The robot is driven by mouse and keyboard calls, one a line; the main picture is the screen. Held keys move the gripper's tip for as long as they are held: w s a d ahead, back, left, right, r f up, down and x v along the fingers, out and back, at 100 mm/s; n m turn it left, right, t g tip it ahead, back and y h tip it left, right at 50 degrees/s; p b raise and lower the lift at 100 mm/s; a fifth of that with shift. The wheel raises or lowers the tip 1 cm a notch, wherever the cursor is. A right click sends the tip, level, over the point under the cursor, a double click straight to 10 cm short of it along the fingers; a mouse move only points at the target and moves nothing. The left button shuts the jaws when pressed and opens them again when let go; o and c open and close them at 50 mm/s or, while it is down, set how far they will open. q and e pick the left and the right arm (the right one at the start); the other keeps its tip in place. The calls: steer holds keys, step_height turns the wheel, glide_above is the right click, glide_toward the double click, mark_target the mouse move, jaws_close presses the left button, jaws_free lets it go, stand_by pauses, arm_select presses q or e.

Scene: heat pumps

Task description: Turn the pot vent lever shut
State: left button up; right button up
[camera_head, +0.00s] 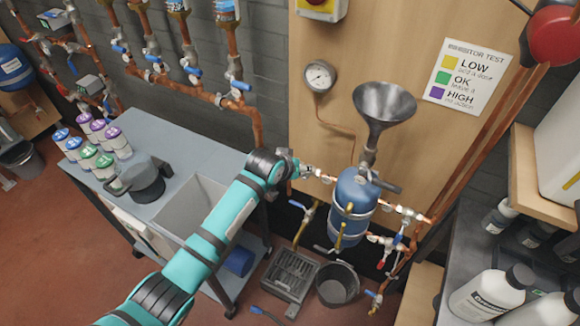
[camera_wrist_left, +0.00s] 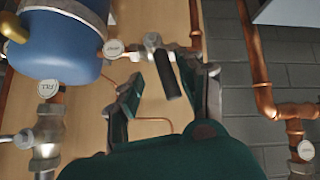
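The blue pot (camera_head: 357,205) hangs on the wooden board below a grey funnel (camera_head: 383,108); its edge fills the upper left of the left wrist view (camera_wrist_left: 62,45). A side valve (camera_wrist_left: 152,42) beside it carries a black lever (camera_wrist_left: 167,74) and a round white tag (camera_wrist_left: 113,48), whose print I cannot read surely. My left gripper (camera_wrist_left: 168,95) is open, its fingers on either side of the lever, with gaps visible. I cannot tell whether either finger touches it. In the head view, my arm largely hides this valve. My right gripper is not in view.
Copper pipes (camera_wrist_left: 262,75) run close to the gripper. Another valve (camera_wrist_left: 48,130) with a tag stands below the pot in the wrist view. A grey bench (camera_head: 190,150) with several capped bottles stands left; a black bucket (camera_head: 337,284) is on the floor.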

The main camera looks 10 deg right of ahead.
arm_select(q)
steer(key=v, duration=1)
steer(key=shift+s+r, duration=0.2)
steer(key=shift+s, duration=0.05)
steer(key=shift+a, duration=0.1)
